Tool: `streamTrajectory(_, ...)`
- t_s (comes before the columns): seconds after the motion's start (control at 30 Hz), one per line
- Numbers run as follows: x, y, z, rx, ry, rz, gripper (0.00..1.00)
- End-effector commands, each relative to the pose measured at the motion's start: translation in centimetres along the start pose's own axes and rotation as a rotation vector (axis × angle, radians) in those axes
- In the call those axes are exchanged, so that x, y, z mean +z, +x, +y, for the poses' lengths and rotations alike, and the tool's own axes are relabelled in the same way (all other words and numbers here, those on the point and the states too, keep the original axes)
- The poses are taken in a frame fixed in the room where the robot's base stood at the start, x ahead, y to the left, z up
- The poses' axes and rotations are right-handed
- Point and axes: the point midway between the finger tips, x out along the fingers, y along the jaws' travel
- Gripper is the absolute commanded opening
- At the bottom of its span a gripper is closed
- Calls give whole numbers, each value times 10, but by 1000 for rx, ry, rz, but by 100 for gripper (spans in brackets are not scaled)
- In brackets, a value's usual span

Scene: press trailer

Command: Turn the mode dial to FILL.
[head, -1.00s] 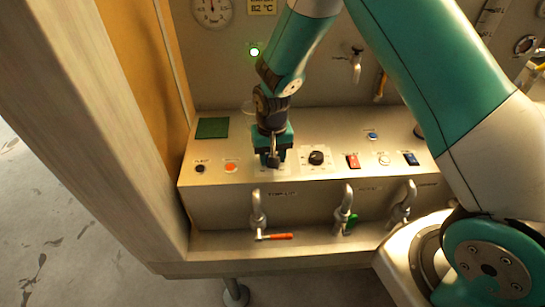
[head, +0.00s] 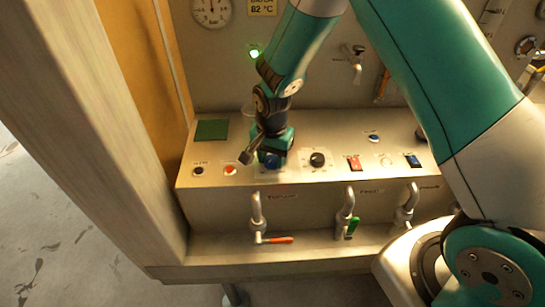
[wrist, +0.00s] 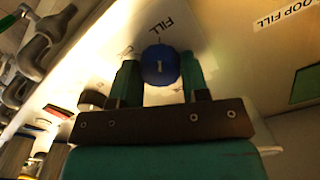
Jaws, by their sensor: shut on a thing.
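The mode dial is a round blue knob (wrist: 160,66) with a short white pointer line, seen between my fingers in the wrist view. The pointer line lines up with the tick beside the printed word FILL (wrist: 163,28). My gripper (wrist: 161,80) is shut on the dial, one teal finger on each side. In the head view my gripper (head: 271,157) is low over the sloped panel, and part of the blue dial (head: 269,161) shows beneath it. Other dial labels are largely hidden by the fingers and gripper body.
A black knob (head: 317,159) sits just right of my gripper, then a red switch (head: 354,163) and a blue switch (head: 413,160). An orange button (head: 230,169) and a dark button (head: 198,171) are to the left. Taps with an orange lever (head: 277,240) and green lever (head: 352,227) stand below.

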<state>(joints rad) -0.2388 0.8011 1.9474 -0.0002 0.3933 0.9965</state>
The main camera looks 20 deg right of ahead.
Motion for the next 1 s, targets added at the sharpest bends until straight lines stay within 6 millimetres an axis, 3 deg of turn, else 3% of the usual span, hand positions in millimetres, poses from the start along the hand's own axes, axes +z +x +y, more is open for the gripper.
streamTrajectory(0.4,0,-1,0,0,10,1,18)
streamTrajectory(0.43,0,-1,0,0,10,1,44)
streamTrajectory(0.53,0,-1,0,0,10,1,67)
streamTrajectory(0.87,0,-2,0,-1,8,1,67)
streamTrajectory(1.0,-1,-17,-1,-4,8,3,67)
